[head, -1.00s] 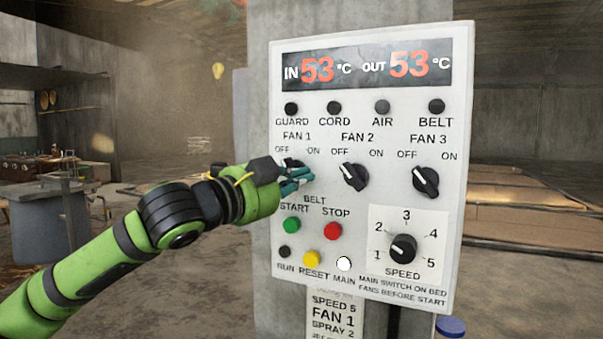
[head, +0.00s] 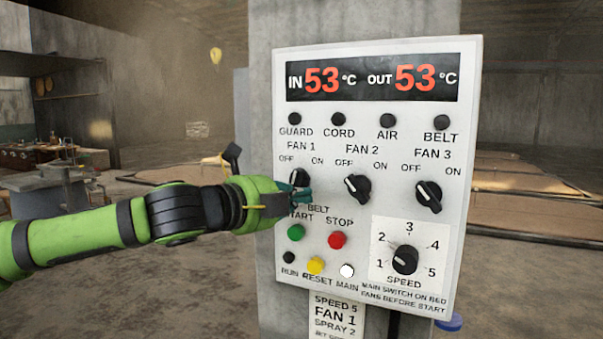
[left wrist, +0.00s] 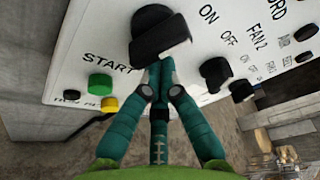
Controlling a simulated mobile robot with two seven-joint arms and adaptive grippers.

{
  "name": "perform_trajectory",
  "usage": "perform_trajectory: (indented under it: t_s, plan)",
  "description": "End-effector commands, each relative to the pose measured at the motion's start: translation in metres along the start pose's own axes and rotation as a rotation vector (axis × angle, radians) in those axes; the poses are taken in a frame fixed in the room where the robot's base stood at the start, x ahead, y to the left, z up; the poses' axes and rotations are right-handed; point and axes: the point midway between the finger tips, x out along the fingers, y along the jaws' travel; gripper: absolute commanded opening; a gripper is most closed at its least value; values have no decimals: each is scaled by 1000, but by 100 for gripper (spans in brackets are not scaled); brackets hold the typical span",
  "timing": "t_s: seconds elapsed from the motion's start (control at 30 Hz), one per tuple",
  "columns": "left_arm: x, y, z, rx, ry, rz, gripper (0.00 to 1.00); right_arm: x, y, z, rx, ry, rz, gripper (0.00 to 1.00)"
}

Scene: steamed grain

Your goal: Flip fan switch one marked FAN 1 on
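The FAN 1 switch (head: 299,176) is a black rotary knob between OFF and ON labels on the white control panel (head: 376,222). My left gripper (head: 299,197) is at the lower side of this knob and hides part of it in the head view. In the left wrist view, the knob (left wrist: 157,34) is large and dark, just beyond the fingertips (left wrist: 163,68). The teal fingers are closed together, with nothing visible between them. The tips touch or nearly touch the knob; I cannot tell which. The knob's pointing direction is unclear. My right gripper is not in view.
The FAN 2 knob (head: 357,188) and FAN 3 knob (head: 428,197) are to the right, turned toward OFF. Below are a green START button (head: 296,233), red STOP button (head: 337,240) and SPEED dial (head: 405,260). All lamps in the upper row look dark.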

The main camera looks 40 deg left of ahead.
Motion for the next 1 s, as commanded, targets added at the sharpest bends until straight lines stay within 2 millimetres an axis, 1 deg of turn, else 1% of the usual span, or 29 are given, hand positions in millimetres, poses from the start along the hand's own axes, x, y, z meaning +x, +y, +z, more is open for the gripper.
perform_trajectory:
  t_s: [0.33, 0.7, 0.87, 1.0]
  plan:
    - [-1, 3, 2, -1, -1, 0, 0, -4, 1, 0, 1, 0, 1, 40]
    - [-2, 3, 2, -1, -1, -1, 0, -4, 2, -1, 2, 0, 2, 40]
    - [-14, 2, 2, 4, -2, -2, 0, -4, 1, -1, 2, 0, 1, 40]
    - [-34, 2, 3, 5, -5, -3, 0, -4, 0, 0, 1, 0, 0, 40]
